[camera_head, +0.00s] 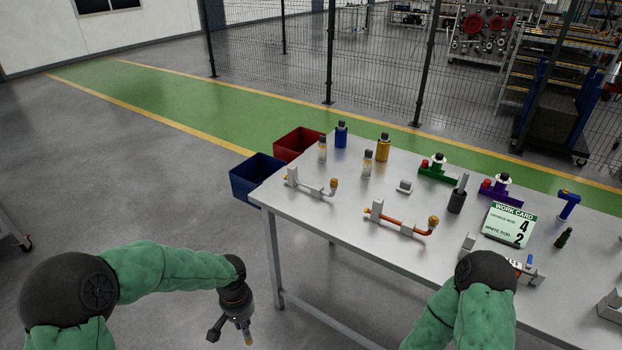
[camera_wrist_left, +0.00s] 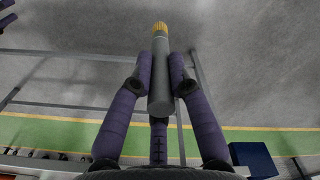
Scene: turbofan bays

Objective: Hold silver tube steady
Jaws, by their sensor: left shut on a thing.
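My left gripper (camera_head: 243,325) hangs over the floor, left of the table and in front of it. In the left wrist view, its fingers (camera_wrist_left: 160,82) are shut on the sides of a silver-grey tube (camera_wrist_left: 160,90) with a ribbed yellow end (camera_wrist_left: 160,28). The tube points away from the palm and touches nothing beyond the gripper. In the head view only its yellowish tip (camera_head: 249,339) shows clearly below the fingers. My right arm comes in at the bottom right, over the table's near edge; its wrist hides the right gripper.
The grey table (camera_head: 330,235) carries a white-fitted pipe (camera_head: 312,187), an orange pipe (camera_head: 400,222), several bottles, a dark cup (camera_head: 456,201) and a work card (camera_head: 509,226). A blue bin (camera_head: 257,181) and red bin (camera_head: 297,145) stand at its left end.

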